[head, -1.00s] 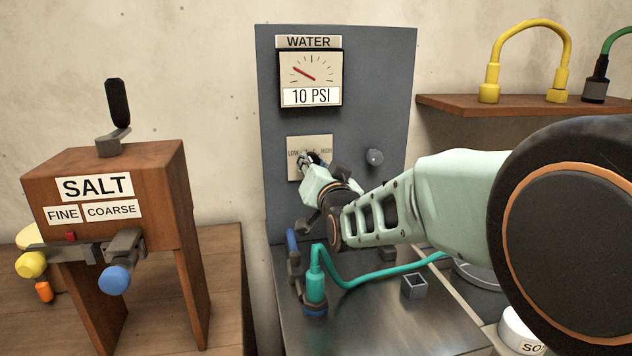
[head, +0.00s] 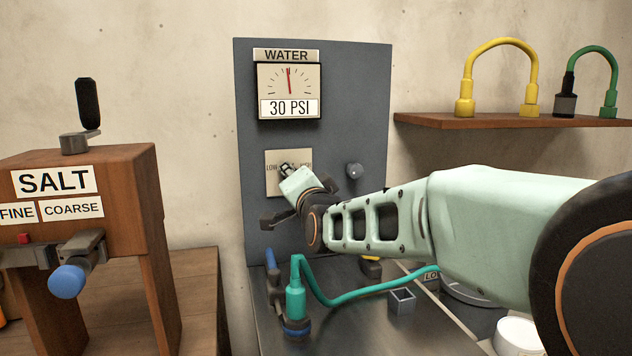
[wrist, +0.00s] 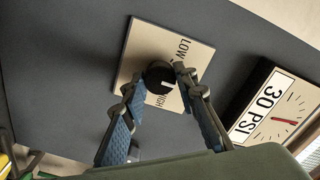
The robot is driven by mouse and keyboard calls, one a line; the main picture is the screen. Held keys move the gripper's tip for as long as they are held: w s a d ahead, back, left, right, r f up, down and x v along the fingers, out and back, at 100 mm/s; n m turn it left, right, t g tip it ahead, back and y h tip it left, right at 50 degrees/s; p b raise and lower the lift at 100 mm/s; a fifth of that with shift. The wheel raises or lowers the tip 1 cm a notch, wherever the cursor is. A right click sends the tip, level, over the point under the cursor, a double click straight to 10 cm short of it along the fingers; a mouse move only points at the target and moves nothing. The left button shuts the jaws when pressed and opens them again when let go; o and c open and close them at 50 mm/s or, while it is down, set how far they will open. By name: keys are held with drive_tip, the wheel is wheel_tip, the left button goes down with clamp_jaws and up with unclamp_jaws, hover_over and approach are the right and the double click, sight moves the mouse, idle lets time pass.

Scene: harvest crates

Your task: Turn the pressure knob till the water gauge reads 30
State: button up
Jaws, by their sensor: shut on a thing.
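The water gauge (head: 289,91) on the grey panel reads 30 PSI, with its red needle close to straight up. It also shows in the wrist view (wrist: 275,110). The pressure knob (wrist: 159,78) is black and round, on a pale LOW–HIGH plate (wrist: 139,50). My gripper (wrist: 157,86) is shut on the knob, one blue-padded finger on each side. In the head view my gripper (head: 287,168) is at the plate and hides most of the knob.
A small grey knob (head: 354,171) sits on the panel right of the plate. A teal hose (head: 345,297) runs over the metal bench below my arm. A wooden SALT dispenser (head: 130,170) stands left. A shelf (head: 500,121) holds yellow and green hoses.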

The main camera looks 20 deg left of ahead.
drive_tip(key=o, duration=1.1)
drive_tip(key=shift+o, duration=0.2)
